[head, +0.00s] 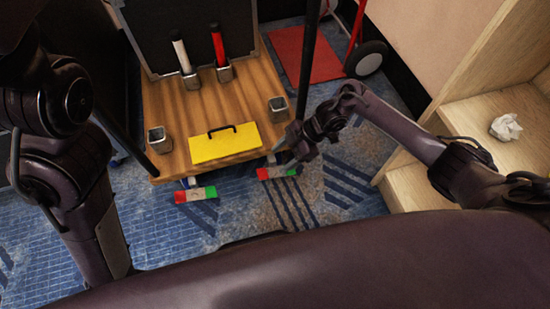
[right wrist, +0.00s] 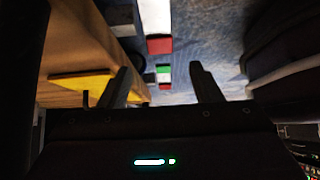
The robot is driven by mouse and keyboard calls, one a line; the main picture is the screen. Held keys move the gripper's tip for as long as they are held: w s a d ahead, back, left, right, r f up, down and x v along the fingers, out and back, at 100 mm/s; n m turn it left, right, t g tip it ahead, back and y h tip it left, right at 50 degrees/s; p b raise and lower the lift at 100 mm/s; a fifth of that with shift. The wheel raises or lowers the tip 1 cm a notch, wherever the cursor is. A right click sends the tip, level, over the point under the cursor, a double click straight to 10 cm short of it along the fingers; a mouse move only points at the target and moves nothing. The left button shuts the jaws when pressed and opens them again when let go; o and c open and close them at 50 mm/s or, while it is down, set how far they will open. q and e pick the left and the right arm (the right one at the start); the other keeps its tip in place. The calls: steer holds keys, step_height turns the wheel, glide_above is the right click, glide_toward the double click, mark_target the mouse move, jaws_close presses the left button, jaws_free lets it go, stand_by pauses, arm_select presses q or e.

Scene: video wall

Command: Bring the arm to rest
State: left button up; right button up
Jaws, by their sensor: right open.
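My right arm reaches in from the right in the head view, and its gripper (head: 283,153) is by the front right corner of the wooden table. In the right wrist view its two fingers (right wrist: 160,85) stand wide apart with nothing between them. Beyond the fingers, blocks striped in red, white and green show over the blue carpet. My left arm comes down the left side of the head view; its gripper is not visible there.
The wooden table (head: 178,105) carries a yellow case (head: 224,144), a white and a red stick in holders, and two metal cups. Striped pieces (head: 195,195) (head: 276,172) show at its front edge. A pale shelf (head: 480,120) with crumpled paper (head: 506,127) stands right.

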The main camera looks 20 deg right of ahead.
steer(key=shift+d+r, duration=0.2)
steer(key=shift+a, duration=0.1)
stand_by(0.4)
